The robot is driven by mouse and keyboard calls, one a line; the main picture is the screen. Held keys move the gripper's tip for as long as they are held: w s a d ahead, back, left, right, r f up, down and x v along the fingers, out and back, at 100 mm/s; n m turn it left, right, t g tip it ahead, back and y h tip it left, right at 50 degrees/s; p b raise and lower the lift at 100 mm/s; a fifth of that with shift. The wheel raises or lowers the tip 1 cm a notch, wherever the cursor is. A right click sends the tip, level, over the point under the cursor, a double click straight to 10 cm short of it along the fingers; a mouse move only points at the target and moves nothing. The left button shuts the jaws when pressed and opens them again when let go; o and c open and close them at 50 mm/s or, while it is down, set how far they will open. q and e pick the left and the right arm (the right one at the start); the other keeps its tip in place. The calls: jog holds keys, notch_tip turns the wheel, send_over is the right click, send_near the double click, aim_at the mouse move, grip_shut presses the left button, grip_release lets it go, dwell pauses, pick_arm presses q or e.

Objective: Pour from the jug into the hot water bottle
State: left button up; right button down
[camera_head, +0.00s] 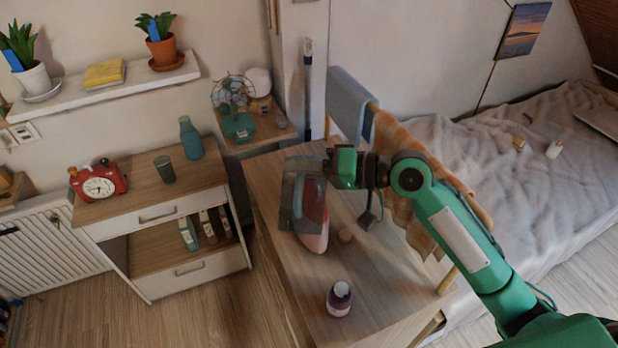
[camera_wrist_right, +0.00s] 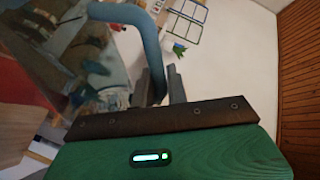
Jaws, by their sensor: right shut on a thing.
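The clear grey jug (camera_head: 291,190) is held above the wooden table in the head view; in the right wrist view, its see-through body (camera_wrist_right: 75,45) fills the left side. My right gripper (camera_head: 343,168) is at the jug's right side, its fingers (camera_wrist_right: 165,88) shut on the blue-grey handle (camera_wrist_right: 152,45). The pink and red hot water bottle (camera_head: 316,240) is on the table, partly behind the jug and seen through it. Its mouth is hidden. I cannot tell how far the jug tilts, and no flowing water shows. My left gripper is out of view.
The table's front left is clear.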

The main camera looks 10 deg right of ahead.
aim_at(299, 212)
jog(key=s+f+n+b, duration=0.1)
jog(key=b, duration=0.1)
jog(key=s+a+f+n+b, duration=0.1)
jog(key=f+b, duration=0.1)
jog(key=s+f+n+t+b, duration=0.1)
jog(key=f+b, duration=0.1)
jog(key=shift+s+a+f+n+b, duration=0.15)
jog(key=shift+s+f+n+b, duration=0.15)
jog(key=shift+s+n, duration=0.1)
pick_arm(q)
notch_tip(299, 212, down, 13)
jog(key=b, duration=0.6)
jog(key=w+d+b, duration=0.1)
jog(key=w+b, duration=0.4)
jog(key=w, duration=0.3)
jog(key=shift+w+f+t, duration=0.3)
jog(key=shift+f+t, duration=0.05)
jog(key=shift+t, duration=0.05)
pick_arm(e)
jog(key=s+a+f+n+t+y, duration=0.1)
jog(key=s+a+f+n, duration=0.1)
jog(key=s+f+n, duration=0.5)
notch_tip(299, 212, down, 3)
jog(key=shift+a+r, duration=0.2)
jog(key=shift+a, duration=0.05)
